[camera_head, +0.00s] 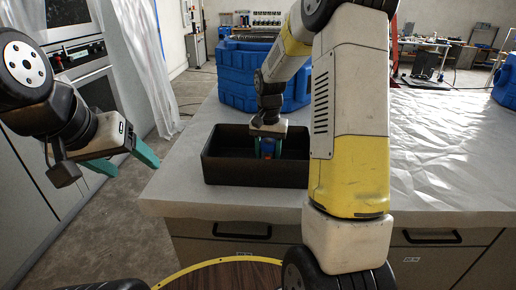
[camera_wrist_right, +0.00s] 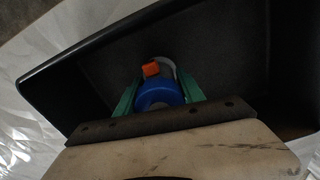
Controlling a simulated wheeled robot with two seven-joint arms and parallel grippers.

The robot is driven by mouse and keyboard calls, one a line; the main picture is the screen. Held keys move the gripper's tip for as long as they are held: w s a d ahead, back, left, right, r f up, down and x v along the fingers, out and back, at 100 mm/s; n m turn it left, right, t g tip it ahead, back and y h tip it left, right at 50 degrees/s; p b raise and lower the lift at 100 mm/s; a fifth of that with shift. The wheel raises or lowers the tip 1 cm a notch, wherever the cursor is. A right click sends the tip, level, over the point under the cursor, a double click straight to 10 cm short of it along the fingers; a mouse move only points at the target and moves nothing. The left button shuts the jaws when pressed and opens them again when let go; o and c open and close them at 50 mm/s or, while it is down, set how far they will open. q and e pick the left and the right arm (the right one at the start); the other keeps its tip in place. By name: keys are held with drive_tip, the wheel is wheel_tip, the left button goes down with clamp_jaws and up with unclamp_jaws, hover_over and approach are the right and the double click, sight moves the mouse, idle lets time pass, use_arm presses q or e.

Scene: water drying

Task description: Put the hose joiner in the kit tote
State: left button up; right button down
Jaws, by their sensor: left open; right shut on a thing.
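The hose joiner (camera_head: 267,147), with blue and orange parts, is between the fingers of my right gripper (camera_head: 267,150), low over the black kit tote (camera_head: 225,170). In the right wrist view the joiner (camera_wrist_right: 157,95) shows a blue ring, a grey part and an orange tab, held between the green fingers of the right gripper (camera_wrist_right: 158,100). The tote's dark interior and wall (camera_wrist_right: 85,70) lie around it. I cannot tell whether the joiner touches the tote floor. My left gripper (camera_head: 124,160) is open and empty, left of the tote and off the counter edge.
The tote stands on a counter covered with pale sheeting (camera_head: 440,150). A blue ribbed container (camera_head: 235,85) stands right behind it. The counter right of my right arm is largely clear. An oven (camera_head: 85,75) and cabinets are at the left.

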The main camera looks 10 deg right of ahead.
drive_tip(key=shift+f, duration=0.1)
drive_tip(key=c, duration=0.7)
unclamp_jaws()
wheel_tip(320, 180, up, 12)
drive_tip(key=shift+r, duration=0.1)
drive_tip(key=shift+s+a+r+n+t+y, duration=0.35)
drive_tip(key=shift+s+a+r+n+t, duration=0.5)
drive_tip(key=shift+s, duration=3.05)
drive_tip(key=shift+s+a+r+n+t+y, duration=0.5)
drive_tip(key=shift+s+r+n+t, duration=0.65)
drive_tip(key=shift+s, duration=2.7)
drive_tip(key=shift+s+a+r+n+t+y, duration=0.25)
drive_tip(key=shift+s+a+r+n+t, duration=0.75)
drive_tip(key=shift+s, duration=2.9)
